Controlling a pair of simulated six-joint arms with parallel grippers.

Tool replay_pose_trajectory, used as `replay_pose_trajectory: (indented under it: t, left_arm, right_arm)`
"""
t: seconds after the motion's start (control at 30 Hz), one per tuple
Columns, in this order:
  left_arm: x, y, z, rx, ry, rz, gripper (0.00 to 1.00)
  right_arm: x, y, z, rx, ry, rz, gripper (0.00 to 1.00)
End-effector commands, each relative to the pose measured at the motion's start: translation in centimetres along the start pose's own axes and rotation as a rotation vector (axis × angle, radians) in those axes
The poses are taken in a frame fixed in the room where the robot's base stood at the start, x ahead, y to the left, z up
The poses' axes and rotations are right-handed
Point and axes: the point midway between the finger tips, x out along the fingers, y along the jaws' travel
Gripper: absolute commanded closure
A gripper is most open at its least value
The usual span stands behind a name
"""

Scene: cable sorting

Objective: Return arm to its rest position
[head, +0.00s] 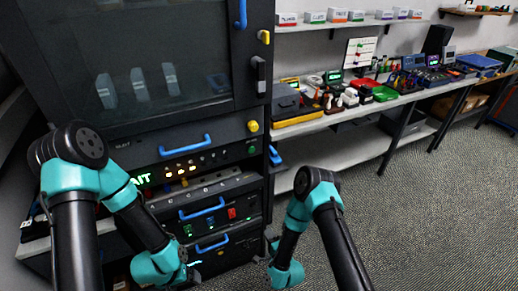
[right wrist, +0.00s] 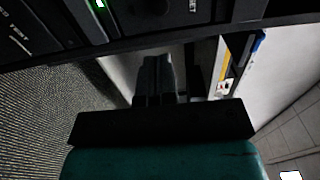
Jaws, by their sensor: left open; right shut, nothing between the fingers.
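My left arm reaches down in front of the dark equipment rack (head: 222,130) in the head view. Its gripper (head: 192,271) is small and dark at the bottom, near the rack's lowest drawer, and is open; I see nothing held in it. My right arm bends down at the rack's right side. Its gripper (head: 271,246) is partly hidden at the lower right of the rack. In the right wrist view, the right gripper's fingers (right wrist: 155,73) are together with nothing between them, close to the rack's dark panel edge.
The rack has blue handles (head: 186,145) and lit panels. A white shelf bench (head: 330,160) with tools and bins (head: 384,93) runs to the right. The carpeted floor (head: 430,210) at the right is clear.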

Motion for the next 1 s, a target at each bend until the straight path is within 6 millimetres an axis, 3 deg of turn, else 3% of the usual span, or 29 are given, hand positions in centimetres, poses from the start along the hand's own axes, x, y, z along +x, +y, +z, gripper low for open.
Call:
replay_pose_trajectory:
  t: [0.27, 0.47, 0.77, 1.0]
  left_arm:
    - [0.0, 0.0, 0.0, 0.000, 0.000, 0.000, 0.11]
    - [0.0, 0.0, 0.0, 0.000, 0.000, 0.000, 0.11]
    - [0.0, 0.0, 0.0, 0.000, 0.000, 0.000, 0.11]
    - [0.0, 0.0, 0.0, 0.000, 0.000, 0.000, 0.11]
  right_arm:
    - [-0.3, -0.1, -1.5, -0.128, -0.029, 0.147, 1.00]
    - [-2.4, 0.0, -3.6, -0.325, -0.117, 0.395, 1.00]
    - [-8.9, -0.9, -6.2, -0.555, -0.355, 0.749, 1.00]
    - [-16.3, -3.0, -7.0, -0.650, -0.627, 0.970, 1.00]
